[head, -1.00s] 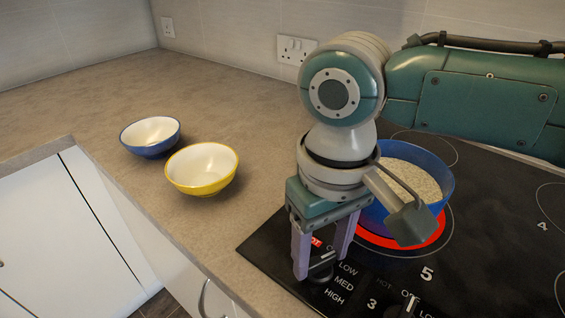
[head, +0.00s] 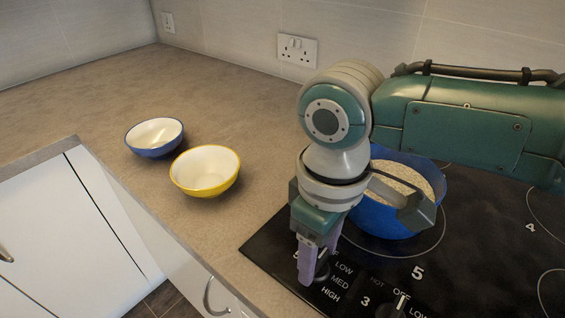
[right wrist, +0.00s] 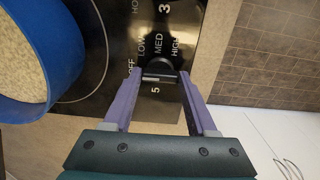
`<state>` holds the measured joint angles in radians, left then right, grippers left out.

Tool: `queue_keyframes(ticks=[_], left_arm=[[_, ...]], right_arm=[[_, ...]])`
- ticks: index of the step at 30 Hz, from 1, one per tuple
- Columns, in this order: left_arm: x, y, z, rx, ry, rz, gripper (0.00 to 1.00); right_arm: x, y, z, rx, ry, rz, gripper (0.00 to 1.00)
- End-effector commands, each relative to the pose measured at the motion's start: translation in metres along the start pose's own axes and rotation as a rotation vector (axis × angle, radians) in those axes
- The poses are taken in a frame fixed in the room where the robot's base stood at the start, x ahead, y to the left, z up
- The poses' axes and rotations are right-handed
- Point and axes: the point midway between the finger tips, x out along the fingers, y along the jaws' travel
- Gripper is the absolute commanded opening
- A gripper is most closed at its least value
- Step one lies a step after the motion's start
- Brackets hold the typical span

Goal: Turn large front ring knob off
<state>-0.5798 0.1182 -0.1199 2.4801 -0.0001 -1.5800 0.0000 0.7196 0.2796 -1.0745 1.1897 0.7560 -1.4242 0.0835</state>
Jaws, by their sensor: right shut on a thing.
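The black front ring knob (head: 322,273) sits at the near left corner of the hob, beside the printed LOW, MED and HIGH. My right gripper (head: 313,269) points down over it, turned, with its purple fingers shut on the knob and partly hiding it. In the right wrist view the knob (right wrist: 160,75) is between the two fingertips, near the OFF and LOW labels. The hob ring under the blue pot (head: 385,219) shows no red glow. My left gripper is not in view.
The blue pot holds pale grains and stands on the hob (head: 465,265) behind my right gripper. A second knob (head: 395,305) is close on the right. A yellow bowl (head: 205,170) and a blue bowl (head: 155,137) stand on the counter (head: 250,120) at left.

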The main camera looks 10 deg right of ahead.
Motion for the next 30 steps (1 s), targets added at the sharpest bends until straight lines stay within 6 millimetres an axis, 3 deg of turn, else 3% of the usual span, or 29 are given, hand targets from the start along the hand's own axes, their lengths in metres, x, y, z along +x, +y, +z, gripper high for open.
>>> queue_keyframes(ticks=[6, 7, 14, 23, 30], left_arm=[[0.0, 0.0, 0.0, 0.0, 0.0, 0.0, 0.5], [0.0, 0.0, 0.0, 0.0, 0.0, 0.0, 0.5], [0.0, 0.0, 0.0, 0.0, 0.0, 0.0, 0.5], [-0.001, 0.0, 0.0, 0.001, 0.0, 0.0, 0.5], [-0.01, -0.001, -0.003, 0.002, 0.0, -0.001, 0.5]], right_arm=[[0.0, -0.001, -0.001, -0.004, 0.001, 0.0, 0.02], [-0.001, -0.001, -0.001, -0.004, 0.001, 0.0, 0.6], [0.0, 0.0, 0.0, -0.002, 0.001, 0.0, 0.85], [-0.003, 0.0, -0.001, -0.001, 0.002, 0.0, 0.88], [-0.042, 0.0, -0.001, -0.003, 0.006, 0.0, 0.88]])
